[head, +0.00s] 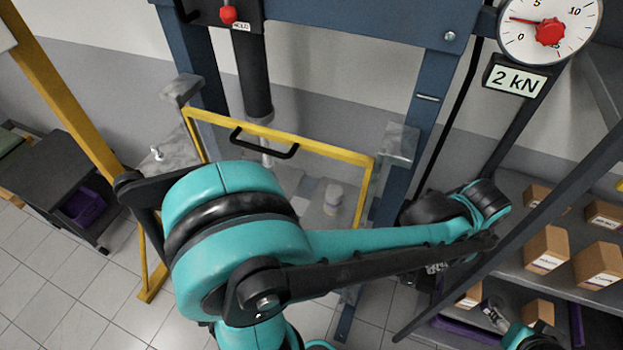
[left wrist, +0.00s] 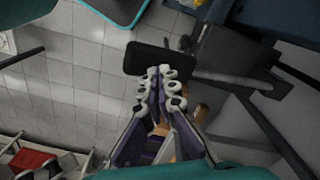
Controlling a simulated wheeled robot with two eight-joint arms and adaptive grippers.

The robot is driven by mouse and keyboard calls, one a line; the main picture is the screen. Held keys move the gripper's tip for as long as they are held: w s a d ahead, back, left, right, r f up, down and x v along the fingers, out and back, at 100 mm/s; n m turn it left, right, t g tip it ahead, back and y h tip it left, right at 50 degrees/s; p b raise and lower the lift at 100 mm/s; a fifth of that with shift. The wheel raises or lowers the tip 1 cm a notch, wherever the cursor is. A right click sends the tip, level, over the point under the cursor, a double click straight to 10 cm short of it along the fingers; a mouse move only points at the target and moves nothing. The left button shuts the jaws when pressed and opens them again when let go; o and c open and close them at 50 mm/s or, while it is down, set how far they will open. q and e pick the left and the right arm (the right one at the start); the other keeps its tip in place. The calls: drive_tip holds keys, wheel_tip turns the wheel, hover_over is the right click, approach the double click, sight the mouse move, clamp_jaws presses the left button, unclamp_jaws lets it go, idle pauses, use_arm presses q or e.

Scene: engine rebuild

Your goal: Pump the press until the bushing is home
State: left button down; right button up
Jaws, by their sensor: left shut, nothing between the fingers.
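The blue press frame (head: 365,22) fills the upper middle of the head view, with its dark ram (head: 254,75) pointing down behind a clear guard with a yellow frame (head: 290,137). A small pale cylinder (head: 333,196) shows through the guard; I cannot tell whether it is the bushing. The gauge (head: 547,28) has its needle low on the scale, and the display (head: 515,80) reads 2 kN.
A shelf (head: 525,205) with several cardboard boxes (head: 545,250) stands at the right. A long dark bar (head: 520,195) slants in front of it. A red knob (head: 228,14) sits above a HOLD label. A dark cart (head: 65,180) with a purple bin stands at the left on tiled floor.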

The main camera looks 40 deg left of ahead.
use_arm(q)
drive_tip(key=shift+f, duration=0.2)
wheel_tip(320, 180, down, 17)
drive_tip(key=b, duration=1.4)
wheel_tip(320, 180, up, 17)
drive_tip(key=p, duration=1.3)
drive_tip(key=shift+r, duration=0.2)
drive_tip(key=shift+f, duration=0.15)
wheel_tip(320, 180, down, 11)
drive_tip(key=b, duration=0.9)
wheel_tip(320, 180, up, 11)
drive_tip(key=p, duration=0.9)
